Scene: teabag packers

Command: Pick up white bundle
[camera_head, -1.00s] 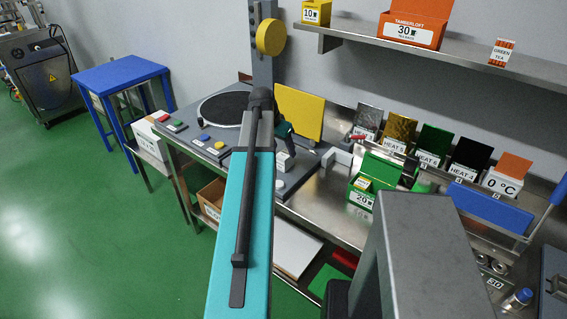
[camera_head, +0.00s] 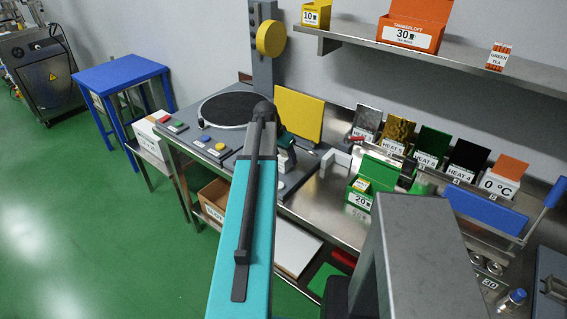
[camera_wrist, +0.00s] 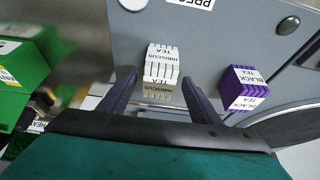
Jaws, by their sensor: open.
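The white bundle (camera_wrist: 161,62), labelled HIBISCUS TEA, stands on a grey panel in the wrist view. My gripper (camera_wrist: 157,78) is open, with one dark finger to the left of the bundle and one to the right. The near part of the bundle lies between the fingertips, and I cannot tell whether either finger touches it. In the head view my arm and gripper largely cover the bundle.
A purple BLACK TEA bundle (camera_wrist: 240,86) stands just right of my right finger. A green box (camera_wrist: 22,62) is at the left. In the head view, a yellow panel (camera_head: 299,114) rises behind the gripper, and a black round plate (camera_head: 228,107) lies left.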

